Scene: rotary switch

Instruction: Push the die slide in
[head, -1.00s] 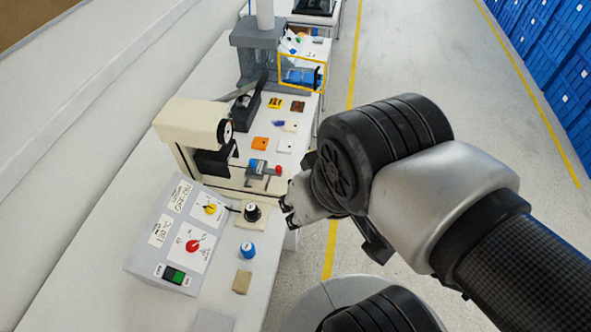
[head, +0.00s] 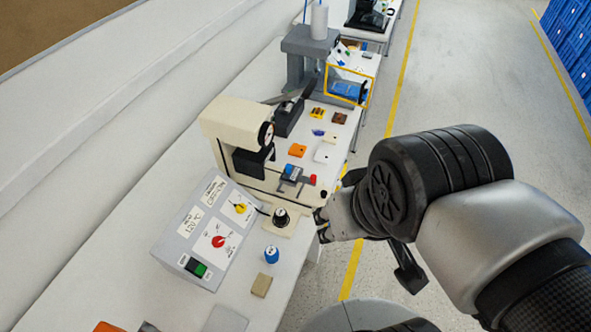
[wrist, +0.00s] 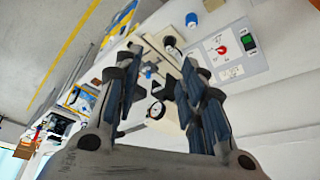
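The cream press (head: 228,122) stands on the bench with a dial on its head. The die slide (head: 291,174), grey with a blue part, sits low at the press's front, and a red knob (head: 313,179) sticks out on its right. My gripper (head: 321,226) is just right of the press base, nearer the camera than the knob, and apart from the slide as far as I can tell. In the wrist view my gripper (wrist: 166,62) shows its fingers spread and nothing between them. The blue part of the slide (wrist: 150,71) shows beyond the fingers; the red knob is hard to make out there.
A grey control box (head: 212,232) with red and yellow knobs stands left of my gripper. A black round knob (head: 281,217), a blue cap (head: 271,254) and a tan block (head: 261,285) are close by. Orange and white plates lie behind the press. Open floor lies right of the bench.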

